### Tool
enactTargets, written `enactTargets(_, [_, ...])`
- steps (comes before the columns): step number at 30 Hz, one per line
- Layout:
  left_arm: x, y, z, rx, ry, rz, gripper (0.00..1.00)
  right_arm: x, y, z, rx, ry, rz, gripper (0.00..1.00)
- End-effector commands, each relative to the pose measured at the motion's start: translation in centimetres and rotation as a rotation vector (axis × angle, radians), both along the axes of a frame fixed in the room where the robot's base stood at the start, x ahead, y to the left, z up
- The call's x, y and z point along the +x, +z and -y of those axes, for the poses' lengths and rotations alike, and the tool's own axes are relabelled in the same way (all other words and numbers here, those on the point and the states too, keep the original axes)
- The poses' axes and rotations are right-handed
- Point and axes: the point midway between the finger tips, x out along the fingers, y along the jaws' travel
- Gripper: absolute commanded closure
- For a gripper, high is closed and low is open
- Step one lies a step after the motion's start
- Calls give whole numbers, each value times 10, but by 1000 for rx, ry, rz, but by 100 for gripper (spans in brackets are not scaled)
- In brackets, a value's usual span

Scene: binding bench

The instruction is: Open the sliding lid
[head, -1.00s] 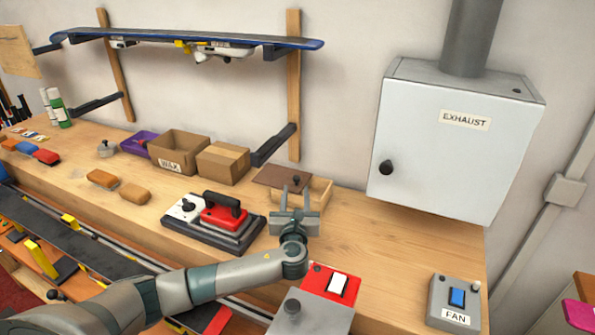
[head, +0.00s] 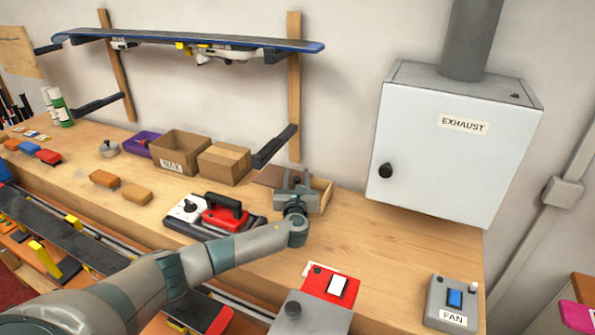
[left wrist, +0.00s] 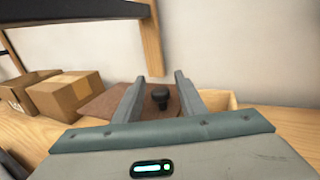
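A dark brown sliding lid (head: 268,176) sits on a pale wooden box (head: 325,193) on the bench. In the left wrist view the lid (left wrist: 108,103) spreads left, and a black knob (left wrist: 160,97) stands on it. The box's pale right end (left wrist: 222,100) shows beyond the right finger. My left gripper (head: 296,181) is at the box and hides much of it in the head view. Its fingers (left wrist: 160,92) are open, one on each side of the knob, with gaps visible. My right gripper is not in view.
A cardboard box (head: 224,163) and the WAX box (head: 180,153) stand left of the lid. A red-handled iron (head: 224,214) lies nearer me. The EXHAUST cabinet (head: 450,150) hangs at the right. The bench right of the wooden box is clear.

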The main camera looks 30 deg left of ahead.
Motion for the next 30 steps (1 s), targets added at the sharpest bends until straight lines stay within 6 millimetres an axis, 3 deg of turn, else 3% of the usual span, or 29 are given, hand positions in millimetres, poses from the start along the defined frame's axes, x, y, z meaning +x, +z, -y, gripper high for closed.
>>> enactTargets(7, [18, 0, -7, 1, -2, 0, 63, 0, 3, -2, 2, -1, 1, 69])
enactTargets(19, [21, 0, -9, 0, -1, 0, 63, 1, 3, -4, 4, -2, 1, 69])
enactTargets(24, [21, 0, -9, 0, -1, -1, 100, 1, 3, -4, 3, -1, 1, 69])
enactTargets(30, [20, -1, -13, 0, 0, -1, 100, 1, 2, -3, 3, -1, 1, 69])
